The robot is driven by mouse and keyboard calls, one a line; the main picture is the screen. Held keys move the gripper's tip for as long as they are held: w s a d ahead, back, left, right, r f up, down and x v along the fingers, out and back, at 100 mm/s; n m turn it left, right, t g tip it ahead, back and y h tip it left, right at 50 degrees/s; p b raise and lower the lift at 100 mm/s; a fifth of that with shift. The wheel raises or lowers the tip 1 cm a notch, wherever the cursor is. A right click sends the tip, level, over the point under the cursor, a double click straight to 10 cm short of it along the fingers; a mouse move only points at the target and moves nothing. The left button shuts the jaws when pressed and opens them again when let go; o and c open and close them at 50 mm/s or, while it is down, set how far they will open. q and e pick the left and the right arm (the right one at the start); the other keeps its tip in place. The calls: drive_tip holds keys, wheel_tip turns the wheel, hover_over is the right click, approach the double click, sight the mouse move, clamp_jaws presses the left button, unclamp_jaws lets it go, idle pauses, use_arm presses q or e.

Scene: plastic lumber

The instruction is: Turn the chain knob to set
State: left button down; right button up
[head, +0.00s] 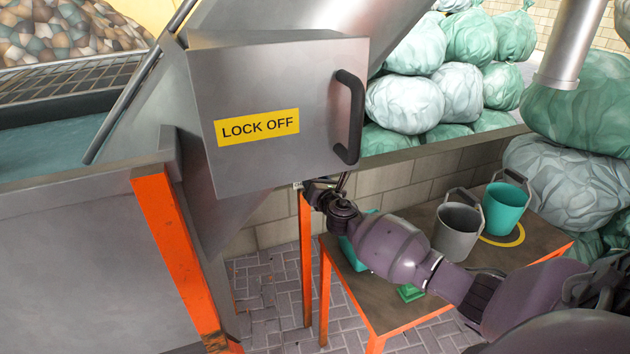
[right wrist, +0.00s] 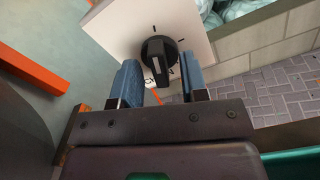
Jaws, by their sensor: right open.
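The chain knob (right wrist: 159,52) is black and round with a raised grip bar, on a white plate (right wrist: 116,28) with printed marks, in the right wrist view. The bar points toward the bottom of the picture; the lettering is partly hidden and unreadable. My right gripper (right wrist: 159,66) is open, with one blue finger on each side of the knob. I cannot tell whether the fingers touch it. In the head view my right gripper (head: 322,189) is at the lower edge of the grey LOCK OFF box (head: 290,80), which hides the knob. My left gripper is not in view.
The box has a black handle (head: 348,118). An orange-framed table (head: 400,312) below carries a grey bucket (head: 458,228) and a teal bucket (head: 505,206). Orange posts (head: 172,250) stand at left. Filled bags (head: 405,103) are piled behind. A metal tube (head: 568,45) hangs at upper right.

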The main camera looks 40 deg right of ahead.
clamp_jaws()
drive_tip(key=shift+m, duration=6.9)
